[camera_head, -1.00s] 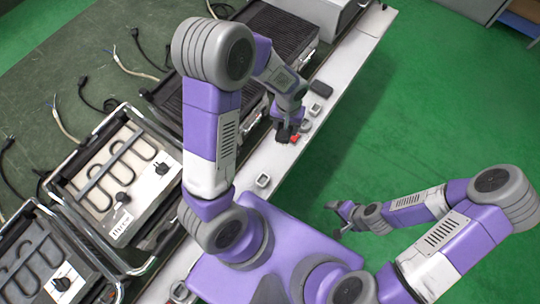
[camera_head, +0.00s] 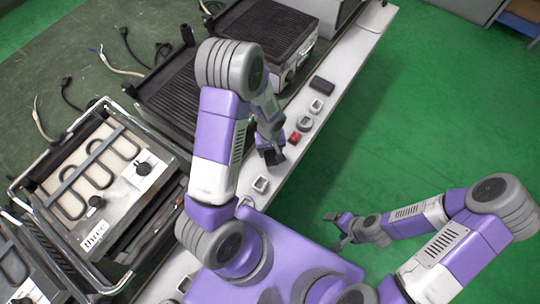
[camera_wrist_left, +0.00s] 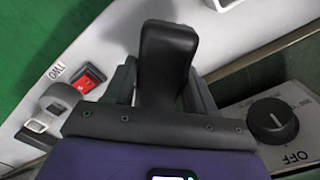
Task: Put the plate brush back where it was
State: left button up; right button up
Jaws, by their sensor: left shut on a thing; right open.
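My left gripper (camera_head: 268,154) is over the white ledge at the table's front edge, near a red switch. In the left wrist view, its fingers (camera_wrist_left: 163,82) are shut on a black, rounded, handle-like piece, which looks like the plate brush (camera_wrist_left: 166,55). The lower part of the brush is hidden by the gripper. In the head view the brush is too small and dark to make out fully. My right gripper (camera_head: 341,226) is open and empty, over the green floor at the right.
A silver appliance with a coiled heating element (camera_head: 98,178) stands at left. Black ribbed grills (camera_head: 262,32) stand behind. The ledge (camera_head: 335,66) carries a red switch (camera_head: 294,138), sockets (camera_head: 316,106) and a black block (camera_head: 321,84). A black knob (camera_wrist_left: 272,121) shows beside my left gripper.

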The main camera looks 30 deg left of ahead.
aim_at(270, 155)
pick_arm(q)
jog(key=shift+f+b, duration=0.55)
jog(key=shift+f, duration=1.15)
jog(key=shift+f, duration=0.15)
jog(key=o, duration=1.2)
notch_tip(270, 155, up, 12)
jog(key=p, duration=0.4)
